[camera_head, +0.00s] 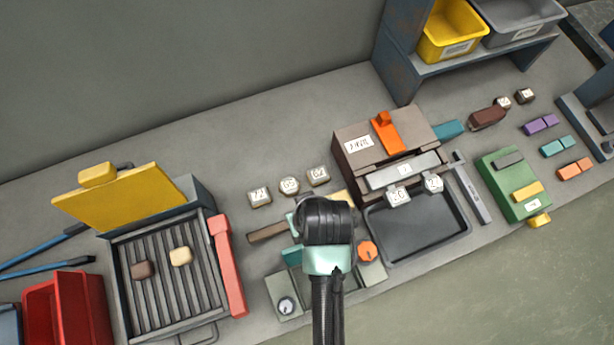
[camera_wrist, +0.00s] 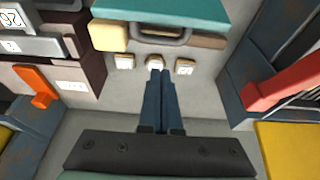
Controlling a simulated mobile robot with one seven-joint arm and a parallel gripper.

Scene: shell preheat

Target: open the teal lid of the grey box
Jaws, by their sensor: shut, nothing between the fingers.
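The teal lid (camera_wrist: 165,13) shows at the top of the wrist view, with a dark grey handle (camera_wrist: 152,37) along its near edge. In the head view, part of the grey box (camera_head: 285,305) with a dial shows at the lower middle, and a teal patch (camera_head: 291,257) shows beside my arm. My wrist hides most of the lid and handle there. My gripper (camera_wrist: 157,72) is shut and empty. Its blue fingers point toward the handle side, apart from the handle in the picture, with the tips by the middle small numbered block (camera_wrist: 154,60).
Numbered blocks (camera_head: 289,186) stand in a row behind the box. An orange knob (camera_head: 367,251) is to the right. A grill with a raised yellow lid (camera_head: 120,205) stands left, with a red bar (camera_head: 227,265). A brown machine (camera_head: 365,160) and dark tray (camera_head: 415,228) stand right.

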